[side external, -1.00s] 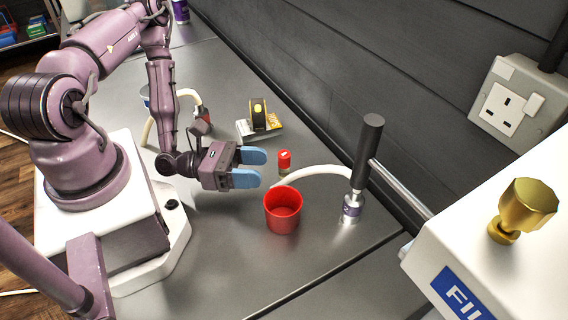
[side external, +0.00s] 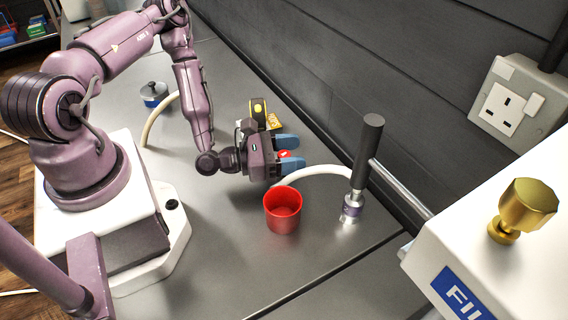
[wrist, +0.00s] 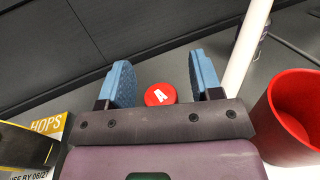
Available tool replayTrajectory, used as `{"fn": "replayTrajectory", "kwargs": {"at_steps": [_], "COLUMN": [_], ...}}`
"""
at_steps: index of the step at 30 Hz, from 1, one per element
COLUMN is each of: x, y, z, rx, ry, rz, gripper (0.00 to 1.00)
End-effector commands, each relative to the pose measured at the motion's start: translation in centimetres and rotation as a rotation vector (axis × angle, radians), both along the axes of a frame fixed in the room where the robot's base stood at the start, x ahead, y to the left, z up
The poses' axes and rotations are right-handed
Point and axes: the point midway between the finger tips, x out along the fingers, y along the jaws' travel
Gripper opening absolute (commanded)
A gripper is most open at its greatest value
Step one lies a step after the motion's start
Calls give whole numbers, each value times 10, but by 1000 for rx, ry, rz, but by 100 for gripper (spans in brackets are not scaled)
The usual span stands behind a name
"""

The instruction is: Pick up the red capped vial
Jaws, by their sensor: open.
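The red capped vial (wrist: 160,94) lies between my two open blue fingertips in the wrist view, where only its red cap with a white mark shows. In the side external view its red cap (side external: 284,154) shows between the fingers, and its body is hidden by the near finger. My gripper (side external: 288,154) is open, with one finger on each side of the vial. In the wrist view my gripper (wrist: 158,78) has a gap between each finger and the cap.
A red cup (side external: 283,211) stands just in front of my gripper. A hops packet with a yellow-black item (wrist: 30,142) lies at the left. The dark wall (side external: 330,60) is close behind.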

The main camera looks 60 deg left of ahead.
Motion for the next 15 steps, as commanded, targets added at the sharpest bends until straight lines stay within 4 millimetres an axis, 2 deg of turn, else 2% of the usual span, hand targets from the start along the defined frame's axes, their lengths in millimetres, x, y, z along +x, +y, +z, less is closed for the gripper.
{"fn": "replayTrajectory", "kwargs": {"at_steps": [5, 12, 15], "x": [0, 0, 0], "y": [0, 0, 0], "z": [0, 0, 0], "rx": [0, 0, 0], "ry": [0, 0, -1], "rz": [0, -1, -1], "gripper": [59, 6, 5]}}
